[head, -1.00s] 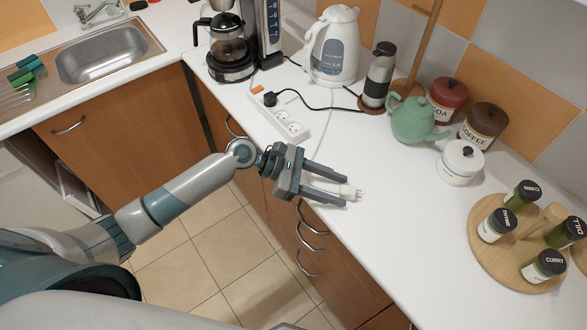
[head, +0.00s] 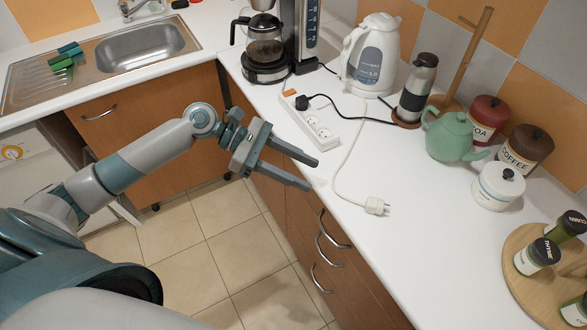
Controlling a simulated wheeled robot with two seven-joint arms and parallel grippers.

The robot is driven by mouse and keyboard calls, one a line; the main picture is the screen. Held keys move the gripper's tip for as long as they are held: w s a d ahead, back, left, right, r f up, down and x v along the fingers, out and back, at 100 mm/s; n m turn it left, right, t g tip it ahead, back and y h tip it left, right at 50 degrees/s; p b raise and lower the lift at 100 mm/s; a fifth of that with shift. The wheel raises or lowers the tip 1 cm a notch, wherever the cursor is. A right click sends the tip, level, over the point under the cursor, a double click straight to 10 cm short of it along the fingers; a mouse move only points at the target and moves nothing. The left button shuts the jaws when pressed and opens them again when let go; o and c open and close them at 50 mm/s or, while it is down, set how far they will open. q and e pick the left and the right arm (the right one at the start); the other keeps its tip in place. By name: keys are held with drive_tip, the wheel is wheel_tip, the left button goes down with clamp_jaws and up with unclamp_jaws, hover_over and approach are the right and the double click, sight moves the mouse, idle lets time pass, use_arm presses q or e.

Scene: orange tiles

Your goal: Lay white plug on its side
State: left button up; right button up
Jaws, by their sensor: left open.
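The white plug (head: 376,207) lies on the white countertop near its front edge, at the end of a white cable (head: 343,172). Its metal pins point to the right. The cable runs back past the power strip toward the kettle. My left gripper (head: 313,174) is open and empty, to the left of the plug and apart from it, at the counter's front edge. My right gripper is not in view.
A white power strip (head: 312,122) with a black plug (head: 302,102) lies behind my gripper. Counter right of the plug is clear.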

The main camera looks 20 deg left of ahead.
use_arm(q)
drive_tip(key=shift+v, duration=0.95)
drive_tip(key=shift+d, duration=0.1)
